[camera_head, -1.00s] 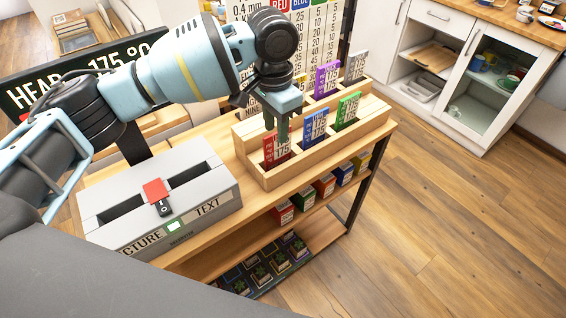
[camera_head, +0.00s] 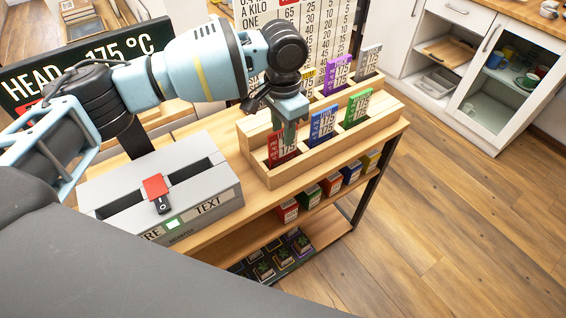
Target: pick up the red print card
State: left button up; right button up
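The red print card (camera_head: 276,151) stands upright in the front left slot of the stepped wooden card rack (camera_head: 262,176). It has white lettering and a panel reading 175. My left gripper (camera_head: 288,138) points down at the card's top edge, its fingers overlapping the upper part of the card. Whether the fingers are closed on the card cannot be made out. My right gripper is not in view.
The blue card (camera_head: 322,124) and green card (camera_head: 356,107) stand to the right; purple (camera_head: 338,73) and grey (camera_head: 371,60) cards stand behind. A grey slotted box (camera_head: 215,205) is left of the rack. Small coloured boxes (camera_head: 332,184) line the shelf below.

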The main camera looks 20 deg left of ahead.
aim_at(283, 152)
pick_arm(q)
notch_tip(283, 152, down, 3)
jog(key=shift+r, duration=0.15)
jog(key=shift+c, duration=0.3)
jog(key=shift+w, duration=0.1)
grip_shut()
